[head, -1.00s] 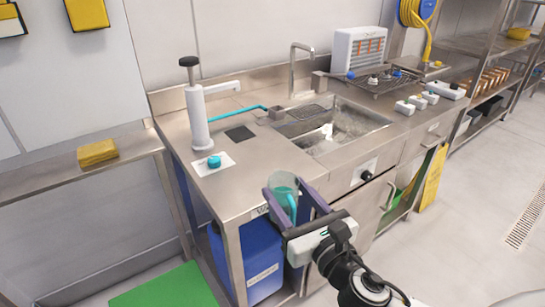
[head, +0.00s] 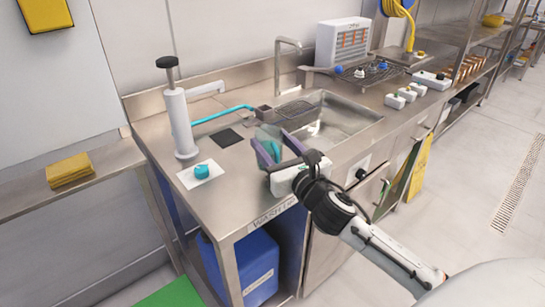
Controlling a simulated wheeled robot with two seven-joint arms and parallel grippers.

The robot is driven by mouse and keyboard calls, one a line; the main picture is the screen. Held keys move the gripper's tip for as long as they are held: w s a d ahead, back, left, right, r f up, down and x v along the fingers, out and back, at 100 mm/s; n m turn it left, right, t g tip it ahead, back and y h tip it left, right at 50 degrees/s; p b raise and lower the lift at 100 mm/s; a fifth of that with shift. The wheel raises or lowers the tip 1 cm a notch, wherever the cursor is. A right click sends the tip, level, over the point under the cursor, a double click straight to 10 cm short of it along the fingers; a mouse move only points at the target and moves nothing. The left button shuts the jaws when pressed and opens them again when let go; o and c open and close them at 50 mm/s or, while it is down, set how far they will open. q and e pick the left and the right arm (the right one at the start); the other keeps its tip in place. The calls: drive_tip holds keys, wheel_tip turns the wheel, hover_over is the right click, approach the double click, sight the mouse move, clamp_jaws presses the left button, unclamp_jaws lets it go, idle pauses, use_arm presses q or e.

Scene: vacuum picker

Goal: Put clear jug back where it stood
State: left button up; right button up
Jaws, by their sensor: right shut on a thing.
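The clear jug (head: 270,143) with teal liquid is held between the purple-grey fingers of my right gripper (head: 271,152). The gripper is shut on it, and the jug is over the steel counter (head: 225,185), just left of the sink. The arm and fingers hide part of the jug, and I cannot tell whether its base touches the counter. A dark square mat (head: 230,138) lies on the counter to the left of the jug. My left gripper is not in view.
A white pump (head: 179,120) and a teal item on a white card (head: 201,172) stand at the left. The sink (head: 330,120) and its tap (head: 288,65) are behind and right. A blue bin (head: 252,265) sits under the counter.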

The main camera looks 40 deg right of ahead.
sight(273, 154)
drive_tip(key=shift+f, duration=1.4)
drive_tip(key=shift+f+b, duration=0.2)
drive_tip(key=shift+b, duration=0.15)
drive_tip(key=o, duration=1.2)
drive_tip(key=shift+o, duration=0.6)
drive_tip(key=shift+r, duration=0.1)
